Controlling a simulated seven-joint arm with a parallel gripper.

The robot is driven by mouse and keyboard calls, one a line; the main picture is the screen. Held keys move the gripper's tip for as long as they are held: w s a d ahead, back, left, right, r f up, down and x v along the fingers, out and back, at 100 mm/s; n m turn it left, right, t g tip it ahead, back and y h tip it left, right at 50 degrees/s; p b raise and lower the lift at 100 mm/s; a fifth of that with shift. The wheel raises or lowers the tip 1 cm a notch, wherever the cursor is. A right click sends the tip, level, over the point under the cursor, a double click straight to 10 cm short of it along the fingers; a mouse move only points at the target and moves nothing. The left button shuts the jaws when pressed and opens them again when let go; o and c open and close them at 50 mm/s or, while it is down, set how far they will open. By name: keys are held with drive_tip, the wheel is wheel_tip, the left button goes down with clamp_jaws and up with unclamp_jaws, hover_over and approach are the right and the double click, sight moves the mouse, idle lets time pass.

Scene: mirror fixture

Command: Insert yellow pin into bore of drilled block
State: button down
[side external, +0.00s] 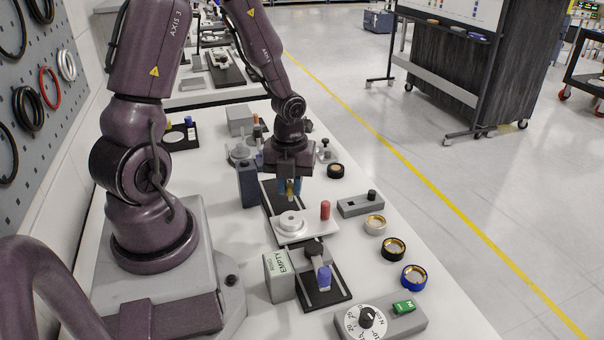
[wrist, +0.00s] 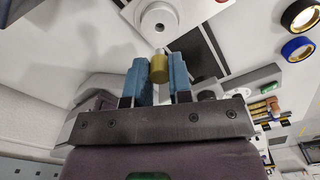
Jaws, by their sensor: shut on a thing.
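My gripper (side external: 290,186) points down with its blue fingers shut on the yellow pin (wrist: 158,69), which has a paler end. The pin is also just visible between the fingers in the side view (side external: 290,190). A white block (side external: 303,236) with a raised round boss lies in front of and below my gripper in the side view. In the wrist view, the boss (wrist: 146,18) has a small dark bore at its centre. The pin looks apart from the boss. Its exact height above the block is hard to tell.
A red peg (side external: 325,210) stands at the white block's right side. A dark upright block (side external: 247,185) is left of my gripper. In front are a box marked EMPTY (side external: 280,275) and a black tray (side external: 335,291) with a blue peg. Rings (side external: 393,248) lie along the right.

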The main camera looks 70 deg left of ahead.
sight(290, 200)
drive_tip(key=shift+f, duration=1.9)
drive_tip(key=shift+f, duration=1.15)
idle(0.8)
drive_tip(key=c, duration=0.5)
unclamp_jaws()
drive_tip(key=shift+c, duration=0.2)
drive_tip(key=shift+r, duration=3.5)
